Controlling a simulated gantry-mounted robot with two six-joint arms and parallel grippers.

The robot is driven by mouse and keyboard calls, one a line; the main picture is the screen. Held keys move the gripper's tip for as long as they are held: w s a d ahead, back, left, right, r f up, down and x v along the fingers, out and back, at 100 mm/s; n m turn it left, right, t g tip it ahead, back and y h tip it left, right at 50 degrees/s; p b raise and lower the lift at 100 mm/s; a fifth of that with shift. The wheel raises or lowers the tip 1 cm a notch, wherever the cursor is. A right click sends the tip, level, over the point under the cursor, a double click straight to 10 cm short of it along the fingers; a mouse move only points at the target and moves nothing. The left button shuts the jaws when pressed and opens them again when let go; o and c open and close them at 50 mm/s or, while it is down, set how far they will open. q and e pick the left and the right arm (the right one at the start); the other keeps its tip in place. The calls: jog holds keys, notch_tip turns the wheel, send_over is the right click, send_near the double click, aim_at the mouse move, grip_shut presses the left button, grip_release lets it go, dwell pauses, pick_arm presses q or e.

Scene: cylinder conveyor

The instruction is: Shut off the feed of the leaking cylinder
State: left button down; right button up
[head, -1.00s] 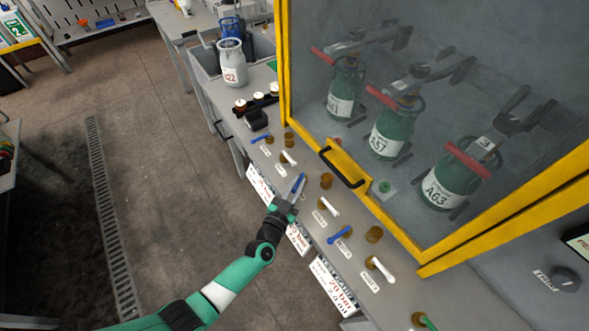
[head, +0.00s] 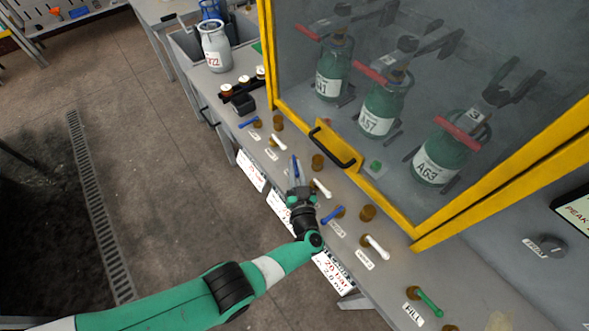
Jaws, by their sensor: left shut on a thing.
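Three green cylinders stand behind the glass of a yellow-framed cabinet: a left one with a partly readable label (head: 330,68), A57 (head: 381,108) and A63 (head: 442,150). I cannot tell which one leaks. A row of valve levers runs along the bench in front: blue (head: 249,123), white (head: 278,143), blue (head: 295,168), white (head: 321,189), blue (head: 332,215), white (head: 378,248) and green (head: 430,304). My right gripper is out of view.
The yellow cabinet frame with its black door handle (head: 334,148) stands close behind the levers. A knob (head: 552,244) is at the right.

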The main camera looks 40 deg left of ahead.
pick_arm(q)
jog(key=shift+r, duration=0.15)
jog(key=c, duration=0.9)
grip_release()
jog(key=shift+o, duration=0.2)
jog(key=p+v, duration=0.3)
jog(key=v, duration=0.7)
jog(key=shift+s+d+p, duration=0.15)
jog(key=shift+d+p, duration=0.1)
jog(key=shift+p, duration=0.1)
jog(key=shift+s+d, duration=0.35)
